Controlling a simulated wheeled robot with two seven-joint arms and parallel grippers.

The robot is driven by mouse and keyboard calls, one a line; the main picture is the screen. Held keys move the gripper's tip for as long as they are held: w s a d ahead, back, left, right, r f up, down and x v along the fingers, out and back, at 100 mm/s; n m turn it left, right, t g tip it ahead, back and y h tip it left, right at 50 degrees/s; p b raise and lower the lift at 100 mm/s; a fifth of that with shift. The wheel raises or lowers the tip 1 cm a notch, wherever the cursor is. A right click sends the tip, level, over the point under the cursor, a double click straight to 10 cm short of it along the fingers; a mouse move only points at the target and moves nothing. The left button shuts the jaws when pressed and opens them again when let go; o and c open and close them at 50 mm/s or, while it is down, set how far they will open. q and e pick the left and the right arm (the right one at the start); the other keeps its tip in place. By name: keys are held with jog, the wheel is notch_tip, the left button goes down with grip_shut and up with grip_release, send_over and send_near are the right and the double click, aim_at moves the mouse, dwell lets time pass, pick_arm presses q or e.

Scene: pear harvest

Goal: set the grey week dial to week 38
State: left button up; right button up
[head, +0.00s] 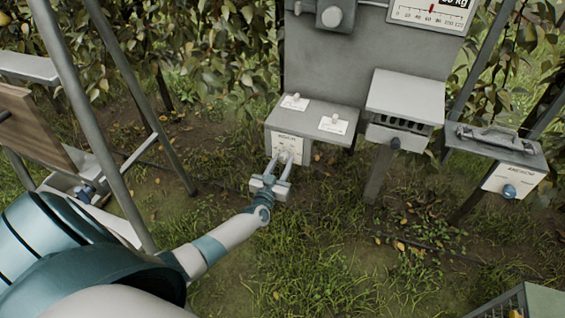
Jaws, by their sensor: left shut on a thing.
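A grey box (322,109) stands at the foot of the grey upright panel. A white label plate (289,144) is on its front face, with print too small to read. A small grey dial (287,156) sits low on that face, partly hidden by the fingers; I take it to be the week dial. My left gripper (283,161) reaches in from the lower left and is shut on this dial. The week it points to cannot be read. My right gripper is not in view.
Two small pale knobs on white cards (294,103) (332,125) are on the box top. A slotted grey housing on a post (403,100) and a handled box with a blue knob (497,150) stand to the right. Metal poles (92,110) rise at left. Grass in front is open.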

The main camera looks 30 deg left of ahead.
pick_arm(q)
jog(key=shift+n, duration=0.3)
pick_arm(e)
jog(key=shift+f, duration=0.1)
pick_arm(q)
jog(key=n+b, duration=0.1)
jog(key=n, duration=0.2)
jog(key=shift+f, duration=0.1)
jog(key=n+b, duration=0.1)
jog(key=n, duration=0.3)
jog(key=shift+d+b, duration=0.1)
jog(key=shift+b, duration=0.2)
jog(key=shift+n, duration=1.2)
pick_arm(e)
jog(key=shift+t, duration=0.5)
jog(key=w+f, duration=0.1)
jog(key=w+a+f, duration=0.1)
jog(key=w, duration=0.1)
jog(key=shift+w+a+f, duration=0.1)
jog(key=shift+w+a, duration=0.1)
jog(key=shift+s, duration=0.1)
